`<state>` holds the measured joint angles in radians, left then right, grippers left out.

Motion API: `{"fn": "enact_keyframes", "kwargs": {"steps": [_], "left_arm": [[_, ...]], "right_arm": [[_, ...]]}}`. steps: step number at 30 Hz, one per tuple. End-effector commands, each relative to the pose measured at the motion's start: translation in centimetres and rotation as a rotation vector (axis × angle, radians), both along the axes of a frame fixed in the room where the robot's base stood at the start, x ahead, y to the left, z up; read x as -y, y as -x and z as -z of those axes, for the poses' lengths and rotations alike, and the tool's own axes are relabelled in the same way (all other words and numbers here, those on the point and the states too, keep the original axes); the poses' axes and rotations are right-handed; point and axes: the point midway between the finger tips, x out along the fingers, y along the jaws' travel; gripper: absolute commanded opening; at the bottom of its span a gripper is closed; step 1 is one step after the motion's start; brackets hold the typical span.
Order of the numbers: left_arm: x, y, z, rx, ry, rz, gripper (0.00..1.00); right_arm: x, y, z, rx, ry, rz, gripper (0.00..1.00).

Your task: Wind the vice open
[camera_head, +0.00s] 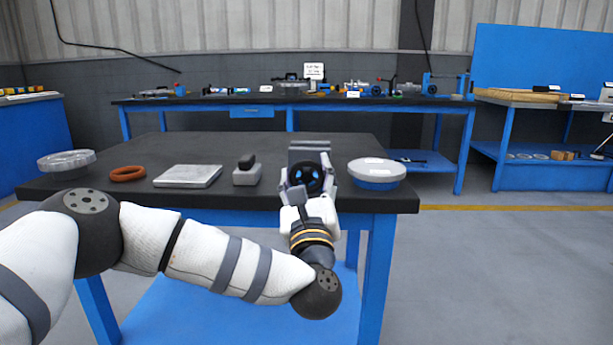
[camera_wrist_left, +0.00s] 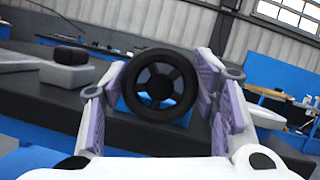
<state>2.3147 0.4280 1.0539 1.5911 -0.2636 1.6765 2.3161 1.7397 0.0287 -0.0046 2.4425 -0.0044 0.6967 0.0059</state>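The vice (camera_head: 309,147) stands near the right end of the dark table, its grey block partly hidden behind my left gripper. Its black spoked handwheel (camera_head: 306,178) faces me; it also shows in the left wrist view (camera_wrist_left: 160,85), with blue between the spokes. My left gripper (camera_head: 306,172) is at the wheel, one finger on each side of the rim. In the left wrist view the purple-padded fingers (camera_wrist_left: 162,90) lie close beside the rim; whether both press on it I cannot tell. My right gripper is not in view.
A round white-topped blue container (camera_head: 377,175) sits just right of the vice. To the left are a small grey block with a black top (camera_head: 247,172), a flat grey plate (camera_head: 188,176), an orange ring (camera_head: 127,174) and a clear round dish (camera_head: 66,161). The table behind them is clear.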

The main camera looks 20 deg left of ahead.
Motion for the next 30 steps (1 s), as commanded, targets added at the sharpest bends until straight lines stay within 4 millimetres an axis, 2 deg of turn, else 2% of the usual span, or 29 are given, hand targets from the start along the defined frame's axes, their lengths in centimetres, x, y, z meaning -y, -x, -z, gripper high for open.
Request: {"fn": "enact_keyframes", "kwargs": {"steps": [1,2,3,14,20,30], "left_arm": [[0.0,0.0,0.0,0.0,0.0,0.0,0.34],[0.0,0.0,0.0,0.0,0.0,0.0,0.27],[0.0,0.0,0.0,0.0,0.0,0.0,0.26],[0.0,0.0,-0.1,-0.015,-0.053,0.001,0.26],[0.0,0.0,-0.3,-0.05,-0.181,0.0,0.26],[0.1,0.0,-0.4,-0.138,-0.488,-0.002,0.26]], "right_arm": [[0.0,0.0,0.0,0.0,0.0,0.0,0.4],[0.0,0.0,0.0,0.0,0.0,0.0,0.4],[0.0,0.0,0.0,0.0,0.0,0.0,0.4],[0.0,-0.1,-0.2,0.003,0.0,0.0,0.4],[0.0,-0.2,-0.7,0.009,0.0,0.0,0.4],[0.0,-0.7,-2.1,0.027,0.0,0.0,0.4]]}}
